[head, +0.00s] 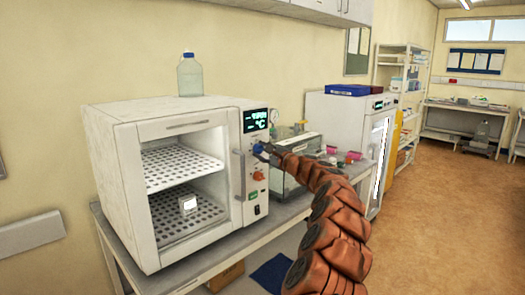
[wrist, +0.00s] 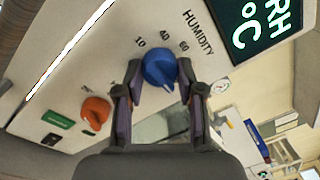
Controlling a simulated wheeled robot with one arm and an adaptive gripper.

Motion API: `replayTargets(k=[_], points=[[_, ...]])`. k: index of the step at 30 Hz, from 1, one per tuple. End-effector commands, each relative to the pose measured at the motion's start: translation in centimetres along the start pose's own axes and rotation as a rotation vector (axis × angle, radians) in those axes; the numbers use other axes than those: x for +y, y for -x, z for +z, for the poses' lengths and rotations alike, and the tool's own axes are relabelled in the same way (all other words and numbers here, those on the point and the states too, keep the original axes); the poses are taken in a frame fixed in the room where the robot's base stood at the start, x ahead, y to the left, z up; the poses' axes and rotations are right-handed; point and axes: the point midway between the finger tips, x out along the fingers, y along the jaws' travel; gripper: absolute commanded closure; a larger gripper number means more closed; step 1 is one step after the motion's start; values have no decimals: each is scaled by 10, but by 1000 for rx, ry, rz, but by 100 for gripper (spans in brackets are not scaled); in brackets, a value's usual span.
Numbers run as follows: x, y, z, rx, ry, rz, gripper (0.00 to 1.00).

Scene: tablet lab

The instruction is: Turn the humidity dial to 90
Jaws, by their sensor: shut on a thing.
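The humidity dial is a blue knob (wrist: 158,68) on the white front panel of the chamber (head: 180,112). In the wrist view, the word HUMIDITY and small numbers, 10 and 40 among them, are printed above it. A pale pointer mark shows near the knob's lower edge; the number it points at cannot be read. My gripper (wrist: 160,78) has one finger on each side of the knob and is shut on it. In the head view, my gripper (head: 264,154) reaches the panel from the right and partly hides the knob.
The display (wrist: 262,25) shows RH and °C; its digits are unclear. An orange knob (wrist: 96,112) and a green switch (wrist: 58,119) lie lower on the panel. A door handle (head: 239,175) is left of my gripper. A bottle (head: 190,75) stands on top.

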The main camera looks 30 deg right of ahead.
Motion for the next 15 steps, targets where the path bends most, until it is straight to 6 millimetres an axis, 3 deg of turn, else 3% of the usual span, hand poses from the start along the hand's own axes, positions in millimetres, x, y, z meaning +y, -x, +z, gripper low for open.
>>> replayTargets(k=[10, 11, 15], points=[[1, 0, -1, 1, -3, 1, 97], [1, 0, -1, 1, -3, 1, 60], [1, 0, -1, 1, -3, 1, 46]])
